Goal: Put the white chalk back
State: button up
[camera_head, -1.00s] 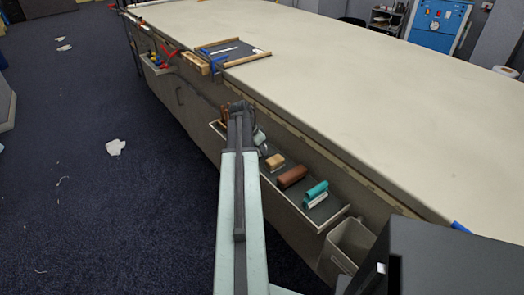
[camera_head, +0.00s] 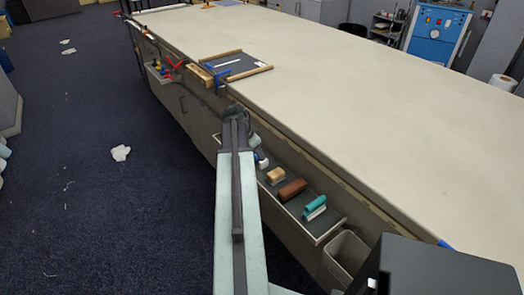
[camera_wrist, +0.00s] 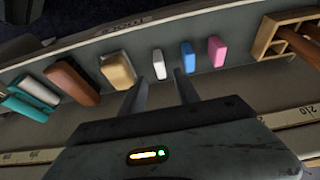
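A short white block (camera_wrist: 159,63), which looks like the white chalk, lies on the grey tray (camera_wrist: 88,50) in the wrist view. A blue piece (camera_wrist: 188,60) and a pink piece (camera_wrist: 216,50) lie to its right. My gripper (camera_wrist: 161,78) is open and empty, its two fingertips just short of the white block, one towards each side. In the head view my gripper (camera_head: 237,112) is above the tray's far part, and the white block (camera_head: 263,164) shows just right of my arm. A thin white stick (camera_head: 229,64) lies on a framed slate (camera_head: 240,68) on the table.
Left of the white block are a tan block (camera_wrist: 117,71), a brown block (camera_wrist: 72,82) and a teal-and-white block (camera_wrist: 22,107). A wooden holder (camera_wrist: 270,35) is at right. The long table (camera_head: 330,90) stands over the tray. A grey bin (camera_head: 344,258) is at the near end.

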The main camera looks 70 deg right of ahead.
jog(key=p+v, duration=0.2)
jog(key=v, duration=0.2)
jog(key=w+a+f+n+t+y, duration=0.1)
jog(key=w+a+n, duration=0.6)
jog(key=w+a, duration=0.75)
jog(key=w+a+n+t+y, duration=0.15)
jog(key=w+a+n, duration=0.45)
jog(key=w+a, duration=0.85)
jog(key=a+n+y, duration=0.1)
jog(key=a+n, duration=1)
jog(key=a, duration=2.3)
jog(key=shift+f+n, duration=0.3)
jog(key=shift+f, duration=0.1)
jog(key=shift+s+r, duration=0.1)
jog(key=shift+s, duration=0.05)
